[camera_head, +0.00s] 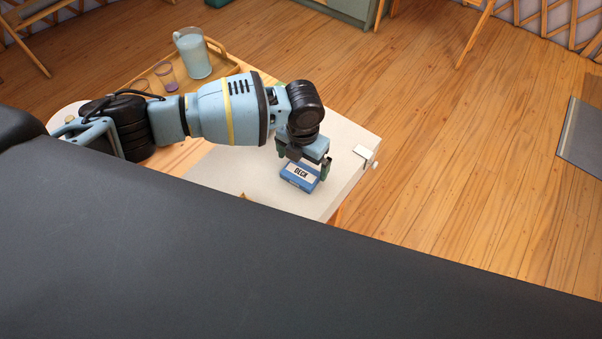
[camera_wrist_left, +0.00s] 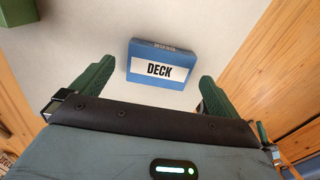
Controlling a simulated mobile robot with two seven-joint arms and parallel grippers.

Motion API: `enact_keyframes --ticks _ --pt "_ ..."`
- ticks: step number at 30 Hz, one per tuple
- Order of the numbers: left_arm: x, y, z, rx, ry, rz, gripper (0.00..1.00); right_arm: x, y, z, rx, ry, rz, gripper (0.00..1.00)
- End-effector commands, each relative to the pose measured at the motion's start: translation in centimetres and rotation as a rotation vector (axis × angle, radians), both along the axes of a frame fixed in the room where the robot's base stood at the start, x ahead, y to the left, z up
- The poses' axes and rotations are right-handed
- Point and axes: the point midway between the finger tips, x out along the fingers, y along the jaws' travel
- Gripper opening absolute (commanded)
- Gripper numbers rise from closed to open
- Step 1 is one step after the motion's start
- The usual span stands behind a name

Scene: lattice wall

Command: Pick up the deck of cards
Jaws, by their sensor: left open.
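The deck of cards (camera_head: 300,175) is a blue box with a white label reading DECK. It lies on the pale mat (camera_head: 235,180) near the right part of the table. My left gripper (camera_head: 307,168) is open and points down over the deck, its fingers near the deck's sides in the head view. In the left wrist view the deck (camera_wrist_left: 161,65) sits ahead of and between the two green fingers of the left gripper (camera_wrist_left: 155,85), with gaps on both sides. Whether they touch it cannot be told from the head view. My right gripper is not in view.
A tray (camera_head: 218,66) with a pitcher (camera_head: 193,54) and glasses (camera_head: 165,75) stands at the table's back left. A small white item (camera_head: 363,152) is at the mat's right edge. A green object (camera_wrist_left: 15,12) shows top left in the wrist view. Mat around the deck is clear.

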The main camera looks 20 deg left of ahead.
Motion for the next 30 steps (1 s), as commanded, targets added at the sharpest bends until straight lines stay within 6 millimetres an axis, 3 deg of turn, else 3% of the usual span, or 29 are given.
enact_keyframes --ticks 6,15,24,30 --pt "0.1 -0.2 -2.7 0.000 0.002 -0.001 1.00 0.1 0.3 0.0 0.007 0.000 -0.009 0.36" --pt "0.2 -0.2 -3.1 0.000 0.000 -0.001 1.00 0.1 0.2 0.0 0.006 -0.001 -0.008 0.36" --pt "0.2 -0.2 -3.1 0.000 0.000 -0.001 0.62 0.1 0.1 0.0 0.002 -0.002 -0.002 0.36" --pt "0.2 -0.2 -3.0 0.000 0.000 -0.001 0.59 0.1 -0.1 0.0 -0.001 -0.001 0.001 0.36"
